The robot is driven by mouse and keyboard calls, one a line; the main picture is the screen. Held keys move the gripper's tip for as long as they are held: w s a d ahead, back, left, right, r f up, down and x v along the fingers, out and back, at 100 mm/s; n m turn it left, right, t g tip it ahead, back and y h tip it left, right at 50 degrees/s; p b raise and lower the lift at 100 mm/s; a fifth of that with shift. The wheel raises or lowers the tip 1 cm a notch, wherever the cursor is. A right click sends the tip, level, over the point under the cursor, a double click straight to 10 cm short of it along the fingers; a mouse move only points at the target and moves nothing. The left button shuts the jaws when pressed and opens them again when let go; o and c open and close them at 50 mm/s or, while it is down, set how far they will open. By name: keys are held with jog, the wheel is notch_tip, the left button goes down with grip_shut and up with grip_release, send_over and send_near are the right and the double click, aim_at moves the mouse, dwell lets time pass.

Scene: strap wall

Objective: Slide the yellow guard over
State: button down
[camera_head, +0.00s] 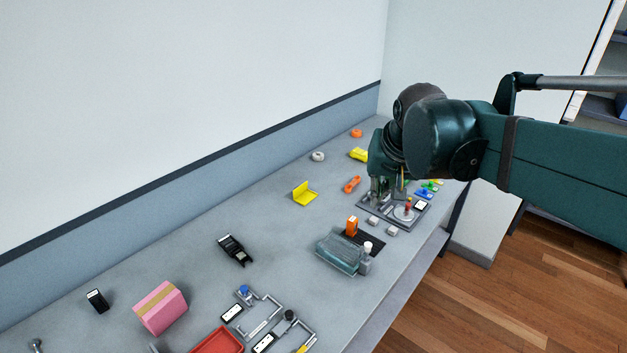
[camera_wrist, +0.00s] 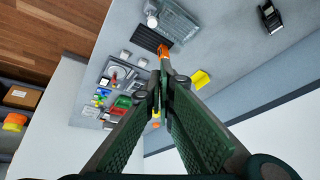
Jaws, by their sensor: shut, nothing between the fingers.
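A bright yellow L-shaped piece (camera_head: 304,194) with an upright flap lies on the bench left of my gripper; a yellow piece also shows in the wrist view (camera_wrist: 200,79). Another yellow object (camera_head: 358,154) lies farther back. A small yellow part (camera_head: 304,349) shows at the bottom edge, on a grey frame. I cannot tell which of these is the guard. My gripper (camera_head: 386,192) is over a grey panel (camera_head: 375,207) with a round dial and small parts, partly hidden by it. In the wrist view the fingertips (camera_wrist: 163,73) meet, shut and empty.
An orange block (camera_head: 352,226) stands on a dark mat near a glassy tray (camera_head: 338,254). A pink box (camera_head: 160,307), a red tray (camera_head: 217,342) and a black device (camera_head: 234,249) lie nearer the camera. The bench between these and the yellow piece is mostly clear.

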jog(key=w+a+m+g+p, duration=0.1)
jog(key=w+a+m+p, duration=0.1)
jog(key=w, duration=1.2)
jog(key=w+a+m+g+p, duration=0.1)
jog(key=w+a+g+p, duration=0.15)
jog(key=w, duration=1.25)
jog(key=w+a+f+m+g+p, duration=0.1)
jog(key=w+a+f+p, duration=0.1)
jog(key=w+f, duration=0.7)
jog(key=w+a+f+m+p, duration=0.2)
jog(key=w+f, duration=0.8)
jog(key=w, duration=0.2)
jog(key=shift+a+f+m+g+p, duration=0.15)
jog(key=shift+a+m+g+p, duration=0.15)
jog(key=shift+a+g+p, duration=0.1)
jog(key=shift+f, duration=0.1)
